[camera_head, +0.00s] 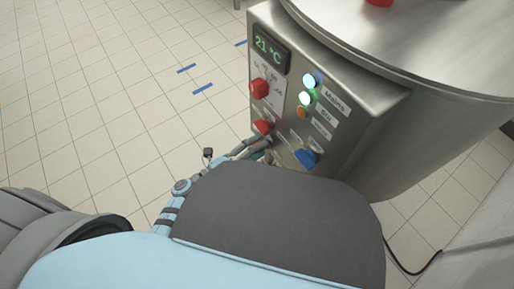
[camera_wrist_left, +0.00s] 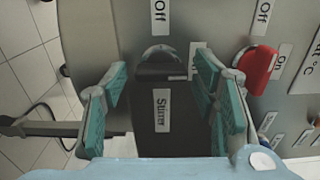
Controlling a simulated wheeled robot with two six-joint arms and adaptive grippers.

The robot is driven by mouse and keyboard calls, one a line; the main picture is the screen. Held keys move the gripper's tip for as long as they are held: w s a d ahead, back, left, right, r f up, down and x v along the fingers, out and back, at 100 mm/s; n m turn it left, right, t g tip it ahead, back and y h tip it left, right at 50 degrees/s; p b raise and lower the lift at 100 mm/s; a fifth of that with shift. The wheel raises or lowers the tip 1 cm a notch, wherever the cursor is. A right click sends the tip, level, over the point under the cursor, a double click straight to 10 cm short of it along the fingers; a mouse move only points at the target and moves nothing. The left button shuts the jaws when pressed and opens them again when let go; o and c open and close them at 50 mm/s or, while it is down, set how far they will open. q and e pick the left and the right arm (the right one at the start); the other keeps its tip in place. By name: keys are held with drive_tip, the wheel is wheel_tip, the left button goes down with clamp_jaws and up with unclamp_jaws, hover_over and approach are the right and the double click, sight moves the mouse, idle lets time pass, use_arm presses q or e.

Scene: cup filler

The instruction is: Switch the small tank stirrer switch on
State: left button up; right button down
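The steel control panel (camera_head: 285,45) on the tank shows in the head view. In the left wrist view a dark switch (camera_wrist_left: 160,70) with a round metal base stands under an "Off" label, with an "On" label to its right. A "Stirrer" label (camera_wrist_left: 162,110) lies below it in a dark area. My left gripper (camera_head: 266,150) is at the lower left of the panel. In the wrist view its teal-padded fingers (camera_wrist_left: 163,95) are apart, one on each side of the switch; contact cannot be told. My right gripper is not in view.
A red knob (camera_wrist_left: 258,65) is close to the right finger. Tiled floor (camera_head: 110,90) is open to the left.

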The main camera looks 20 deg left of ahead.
use_arm(q)
drive_tip(key=v, duration=1.2)
